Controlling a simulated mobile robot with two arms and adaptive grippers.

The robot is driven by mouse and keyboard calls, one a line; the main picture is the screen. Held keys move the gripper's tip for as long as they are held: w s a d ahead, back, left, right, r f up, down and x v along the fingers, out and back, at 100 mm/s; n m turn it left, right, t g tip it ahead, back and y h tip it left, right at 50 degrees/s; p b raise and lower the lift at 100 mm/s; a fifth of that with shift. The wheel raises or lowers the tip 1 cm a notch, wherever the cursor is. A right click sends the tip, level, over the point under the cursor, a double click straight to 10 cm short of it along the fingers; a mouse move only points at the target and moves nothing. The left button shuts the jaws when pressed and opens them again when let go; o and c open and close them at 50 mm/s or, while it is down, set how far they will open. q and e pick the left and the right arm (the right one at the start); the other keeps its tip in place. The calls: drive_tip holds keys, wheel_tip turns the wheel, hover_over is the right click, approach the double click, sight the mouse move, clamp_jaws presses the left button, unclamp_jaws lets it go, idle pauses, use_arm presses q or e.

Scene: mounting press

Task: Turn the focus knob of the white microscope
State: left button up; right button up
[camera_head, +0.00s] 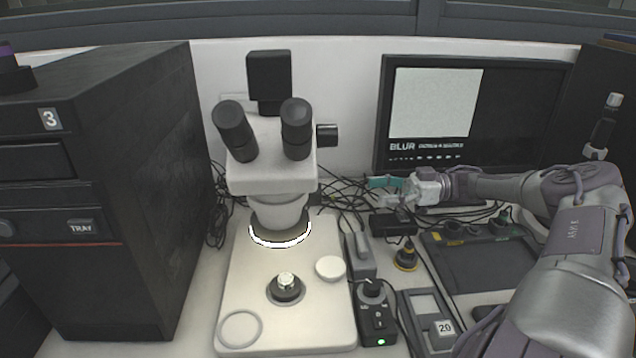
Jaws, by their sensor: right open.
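The white microscope (272,165) stands upright on its pale base plate (310,322), with two black eyepieces and a lit ring under its head. Its black focus knob (328,135) sticks out on the right side of the head. My right gripper (378,183), with teal fingers, is open and empty. In the picture it is to the right of the microscope and lower than the knob, apart from both. My left gripper is not in view.
A black cabinet (90,200) fills the left side. A monitor (470,115) reading "BLUR" stands at the back right. Cables, a control box (375,318) with a green light and a dark tray (485,258) lie right of the base plate.

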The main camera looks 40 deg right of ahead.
sight(320, 194)
drive_tip(key=shift+s+b+x, duration=0.2)
drive_tip(key=shift+b+x, duration=0.25)
drive_tip(key=shift+x, duration=6.45)
drive_tip(key=shift+a+r, duration=0.1)
drive_tip(key=shift+a, duration=0.1)
drive_tip(key=c, duration=1.2)
